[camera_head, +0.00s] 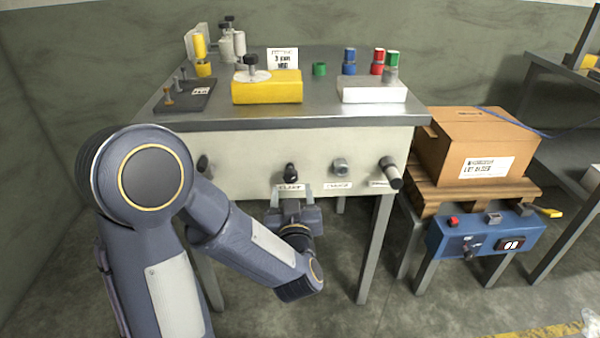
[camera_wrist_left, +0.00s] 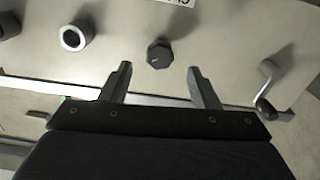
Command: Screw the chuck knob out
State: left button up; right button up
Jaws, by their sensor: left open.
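A dark faceted knob (camera_head: 291,172) sits on the bench's pale front panel, with a small label (camera_head: 290,188) below it. A grey round knob (camera_head: 340,167) is to its right, with another label below. The lettering is too small to read surely, so I cannot tell which is the chuck knob. My left gripper (camera_head: 291,196) is open and empty, just below the dark knob. In the left wrist view, the dark knob (camera_wrist_left: 159,54) lies beyond and between the open fingertips (camera_wrist_left: 158,69), apart from them. The grey knob (camera_wrist_left: 75,37) shows there as a ring.
A black handle (camera_head: 390,172) sticks out at the panel's right end. A dark crank (camera_head: 204,163) is at the left. The bench top (camera_head: 320,112) carries a yellow block (camera_head: 267,90), a white block (camera_head: 372,92) and several small parts. A cardboard box (camera_head: 480,148) stands right.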

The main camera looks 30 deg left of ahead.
aim_at(291, 179)
pick_arm(q)
jog(key=x, duration=0.6)
jog(key=shift+w+a+b, duration=0.15)
jog(key=shift+w+b, duration=0.15)
jog(key=c, duration=1)
jog(key=shift+o, duration=0.2)
